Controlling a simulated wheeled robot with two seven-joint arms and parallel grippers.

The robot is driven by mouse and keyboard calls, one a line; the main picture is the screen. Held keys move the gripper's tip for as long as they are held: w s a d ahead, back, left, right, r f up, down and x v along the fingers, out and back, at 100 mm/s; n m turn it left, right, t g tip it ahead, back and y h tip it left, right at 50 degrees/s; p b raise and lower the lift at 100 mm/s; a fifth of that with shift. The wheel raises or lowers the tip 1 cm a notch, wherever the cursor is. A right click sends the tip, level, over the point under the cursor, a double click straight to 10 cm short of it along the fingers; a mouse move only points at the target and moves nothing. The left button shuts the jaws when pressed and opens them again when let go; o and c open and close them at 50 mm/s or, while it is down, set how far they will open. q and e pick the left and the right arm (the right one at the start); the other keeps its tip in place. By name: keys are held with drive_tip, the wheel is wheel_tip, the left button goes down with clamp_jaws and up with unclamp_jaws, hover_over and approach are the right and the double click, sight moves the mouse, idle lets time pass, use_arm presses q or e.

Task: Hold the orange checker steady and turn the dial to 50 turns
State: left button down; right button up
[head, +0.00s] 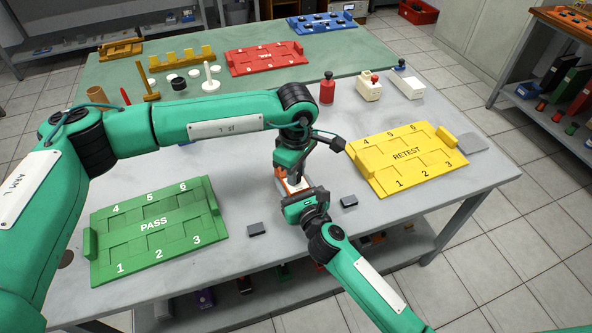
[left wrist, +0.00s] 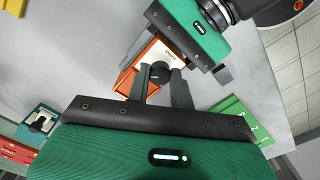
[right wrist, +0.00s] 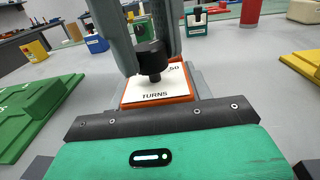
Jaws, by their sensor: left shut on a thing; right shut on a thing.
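The orange checker (right wrist: 190,97), with a white face marked TURNS and 50, is on the grey table between my grippers. It also shows in the left wrist view (left wrist: 128,78) and is partly hidden in the head view. Its black dial (right wrist: 152,60) stands on the face. My left gripper (head: 292,176) reaches down from above and is shut on the dial (left wrist: 158,73). My right gripper (head: 296,194) comes from the front and is shut on the checker's body. The scale is mostly hidden behind the dial and fingers.
A green PASS tray (head: 155,226) lies left and a yellow RETEST tray (head: 406,155) right. Small dark blocks (head: 257,229) lie near the front edge. A red bottle-like object (head: 327,90) and pale devices (head: 368,89) stand behind. Bare table surrounds the checker.

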use_arm(q)
drive_tip(key=shift+w, duration=0.1)
idle(0.3)
drive_tip(key=c, duration=1.2)
unclamp_jaws()
wheel_tip(320, 180, up, 12)
use_arm(e)
drive_tip(key=o, duration=1.2)
